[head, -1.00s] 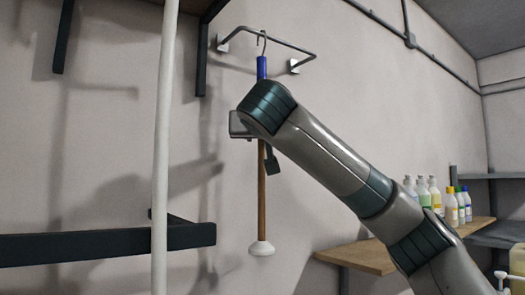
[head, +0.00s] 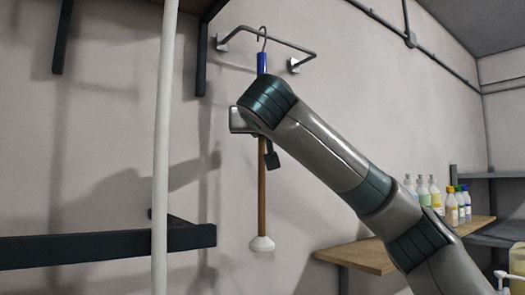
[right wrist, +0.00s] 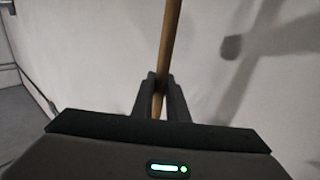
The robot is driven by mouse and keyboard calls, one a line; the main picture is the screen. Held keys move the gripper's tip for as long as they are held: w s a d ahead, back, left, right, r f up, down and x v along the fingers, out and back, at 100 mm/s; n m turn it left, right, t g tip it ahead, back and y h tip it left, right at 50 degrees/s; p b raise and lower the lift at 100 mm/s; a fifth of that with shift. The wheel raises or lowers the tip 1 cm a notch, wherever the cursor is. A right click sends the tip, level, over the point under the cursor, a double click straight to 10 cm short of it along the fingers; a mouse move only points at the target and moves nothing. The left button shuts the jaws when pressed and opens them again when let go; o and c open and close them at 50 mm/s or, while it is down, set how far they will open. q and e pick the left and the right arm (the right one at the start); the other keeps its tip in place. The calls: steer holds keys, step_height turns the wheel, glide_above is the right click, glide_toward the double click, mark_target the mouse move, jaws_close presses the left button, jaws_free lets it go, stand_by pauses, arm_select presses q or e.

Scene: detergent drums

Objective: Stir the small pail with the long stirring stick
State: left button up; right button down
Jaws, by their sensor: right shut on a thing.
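The long stirring stick (head: 262,205) hangs upright by the wall, with a wooden shaft, a blue upper end, a metal hook on top and a white foot. My right gripper (right wrist: 158,90) is shut on the wooden shaft, one finger each side in the right wrist view. In the head view my right arm hides most of the grip and part of the shaft. The hook overlaps the wall rail (head: 290,42); I cannot tell whether it touches it. I cannot make out the small pail, and my left gripper is out of view.
A white upright pole (head: 163,130) and a dark shelf bracket (head: 110,246) stand left of the stick. Several bottles (head: 430,193) stand on a wooden shelf (head: 365,256) at right. A pale yellow container (head: 517,260) is cut by the right edge.

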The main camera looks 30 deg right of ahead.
steer(key=shift+r+p, duration=1)
steer(key=shift+r, duration=1.2)
steer(key=shift+d, duration=0.1)
